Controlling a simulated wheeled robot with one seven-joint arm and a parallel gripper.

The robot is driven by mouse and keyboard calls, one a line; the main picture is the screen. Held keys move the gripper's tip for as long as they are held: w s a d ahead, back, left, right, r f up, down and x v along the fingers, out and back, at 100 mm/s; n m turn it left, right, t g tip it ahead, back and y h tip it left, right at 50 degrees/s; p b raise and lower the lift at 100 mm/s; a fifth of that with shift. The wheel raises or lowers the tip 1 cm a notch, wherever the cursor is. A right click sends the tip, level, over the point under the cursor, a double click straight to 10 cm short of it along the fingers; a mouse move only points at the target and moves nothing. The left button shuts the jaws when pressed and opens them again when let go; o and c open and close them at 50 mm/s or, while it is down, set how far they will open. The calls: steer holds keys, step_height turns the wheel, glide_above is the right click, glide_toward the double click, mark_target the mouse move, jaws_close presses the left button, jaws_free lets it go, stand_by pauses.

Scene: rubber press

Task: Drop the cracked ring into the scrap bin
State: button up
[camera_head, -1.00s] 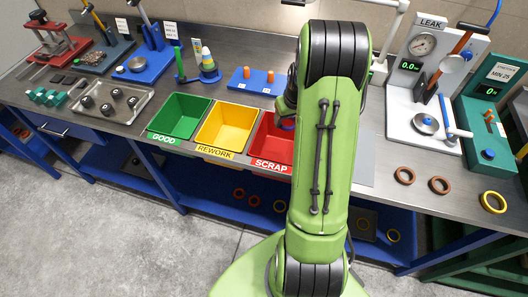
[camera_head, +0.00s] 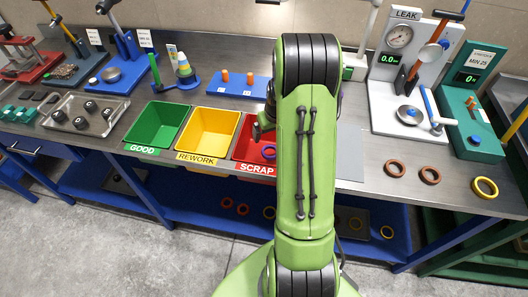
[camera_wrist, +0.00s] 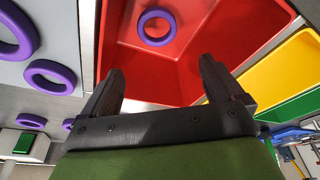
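A purple ring (camera_wrist: 157,28) lies in the red scrap bin (camera_wrist: 133,57) in the wrist view. In the head view the ring (camera_head: 268,152) shows beside my arm, within the SCRAP bin (camera_head: 243,146). I cannot make out a crack on it. My gripper (camera_wrist: 161,68) is at the bin, its two dark fingers wide apart with nothing between them. In the head view my green arm hides the right part of the bin and much of the gripper.
Yellow REWORK (camera_head: 212,130) and green GOOD (camera_head: 157,124) bins stand left of the scrap bin. Several purple rings, one here (camera_wrist: 50,77), lie outside it in the wrist view. Brown rings (camera_head: 430,175) and a yellow ring (camera_head: 485,187) lie right. The leak tester (camera_head: 405,75) stands behind them.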

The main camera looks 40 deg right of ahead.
steer(key=p+v, duration=0.2)
steer(key=v, duration=1.3)
steer(key=shift+r, duration=0.4)
steer(key=s+a+r+n+t, duration=0.1)
steer(key=s+a+r, duration=0.1)
steer(key=a+r, duration=0.35)
steer(key=s+a+r+n, duration=0.1)
steer(key=s+a+r, duration=0.1)
steer(key=a, duration=0.7)
steer(key=s+a+n+t+y, duration=0.1)
steer(key=s+a, duration=0.9)
steer(key=s, duration=0.1)
steer(key=shift+s+a+n+t, duration=0.15)
steer(key=shift+s+n+t, duration=0.15)
steer(key=shift+n, duration=0.1)
steer(key=shift+r, duration=0.1)
